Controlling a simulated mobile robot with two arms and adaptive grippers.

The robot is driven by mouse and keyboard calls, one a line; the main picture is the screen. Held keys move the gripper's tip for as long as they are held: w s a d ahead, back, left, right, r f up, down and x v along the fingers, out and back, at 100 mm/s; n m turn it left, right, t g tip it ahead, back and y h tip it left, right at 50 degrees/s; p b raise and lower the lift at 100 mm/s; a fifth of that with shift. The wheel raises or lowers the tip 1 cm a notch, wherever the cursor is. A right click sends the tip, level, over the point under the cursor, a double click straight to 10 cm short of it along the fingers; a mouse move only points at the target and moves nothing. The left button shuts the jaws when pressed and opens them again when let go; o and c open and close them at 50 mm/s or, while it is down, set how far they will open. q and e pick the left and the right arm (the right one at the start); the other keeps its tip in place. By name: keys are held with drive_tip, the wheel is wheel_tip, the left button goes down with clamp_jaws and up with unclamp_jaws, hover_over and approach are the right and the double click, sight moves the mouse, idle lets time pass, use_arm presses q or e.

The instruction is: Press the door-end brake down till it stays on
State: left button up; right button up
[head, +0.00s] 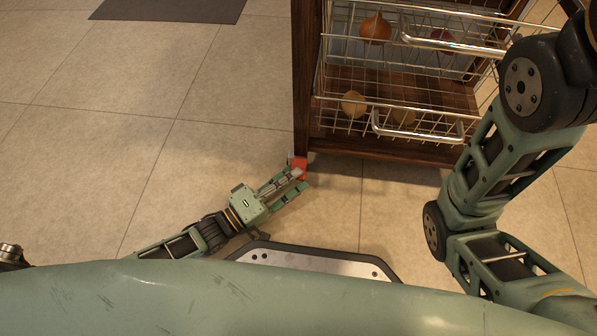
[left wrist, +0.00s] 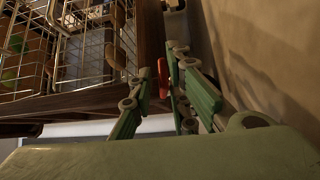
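The brake is a small red lever (head: 299,168) at the near left bottom corner of a dark wooden trolley (head: 306,75). My left gripper (head: 301,182) reaches it from the lower left, low over the floor, with its fingers apart. In the left wrist view the red lever (left wrist: 163,76) shows between the two fingers of my left gripper (left wrist: 163,65). I cannot tell whether a finger touches it, or how far down the lever is. My right arm is in the head view at the right, but its gripper is out of view.
Wire baskets (head: 400,120) with long handles stick out of the trolley above the brake and hold onions and other round items. The tiled floor (head: 110,150) left of the trolley is clear. A dark mat (head: 170,8) lies at the far left.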

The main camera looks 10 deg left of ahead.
use_arm(q)
drive_tip(key=v, duration=0.9)
drive_tip(key=shift+s+a, duration=0.25)
drive_tip(key=shift+a, duration=0.05)
